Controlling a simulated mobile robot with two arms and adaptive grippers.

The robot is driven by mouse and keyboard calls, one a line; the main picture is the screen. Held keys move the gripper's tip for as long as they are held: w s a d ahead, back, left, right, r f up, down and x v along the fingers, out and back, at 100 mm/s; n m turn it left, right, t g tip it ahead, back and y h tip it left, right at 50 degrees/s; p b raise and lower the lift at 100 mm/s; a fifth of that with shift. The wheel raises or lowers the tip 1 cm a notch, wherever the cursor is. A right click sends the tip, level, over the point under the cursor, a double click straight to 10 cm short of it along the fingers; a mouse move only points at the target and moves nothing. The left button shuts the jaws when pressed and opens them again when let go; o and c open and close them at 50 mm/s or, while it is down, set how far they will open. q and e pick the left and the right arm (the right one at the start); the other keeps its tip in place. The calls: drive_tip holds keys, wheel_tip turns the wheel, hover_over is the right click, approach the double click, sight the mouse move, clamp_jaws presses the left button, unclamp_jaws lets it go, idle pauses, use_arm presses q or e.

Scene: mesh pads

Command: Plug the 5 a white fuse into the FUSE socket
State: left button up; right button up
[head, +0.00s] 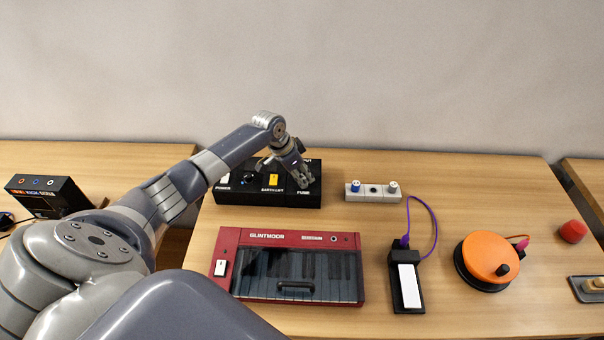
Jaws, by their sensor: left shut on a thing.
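The black box (228,195) stands at the back left of the table. Its FUSE label (303,192) shows near its right end. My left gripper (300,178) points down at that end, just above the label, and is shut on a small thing. The fingers hide this thing, so I cannot tell its colour or whether it touches the socket. The FUSE socket itself is hidden too. A grey holder (374,196) to the right carries a blue plug-like piece (356,186) and a white one (392,187), with an empty hole between them. My right gripper is not in view.
A red keyboard (232,240) lies in front of the black box. A black device with a white bar (409,286) and a purple cable, an orange round device (490,255) and a red knob (572,231) are to the right. Bare table lies behind the orange device.

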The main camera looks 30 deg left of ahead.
use_arm(q)
drive_tip(key=shift+f+b, duration=0.3)
drive_tip(key=shift+f, duration=0.4)
drive_tip(key=o, duration=0.9)
drive_tip(key=shift+o, duration=0.2)
drive_tip(key=shift+r, duration=0.2)
drive_tip(key=v, duration=1.1)
drive_tip(key=shift+s+r, duration=0.2)
drive_tip(key=shift+r, duration=0.15)
drive_tip(key=shift+f, duration=0.1)
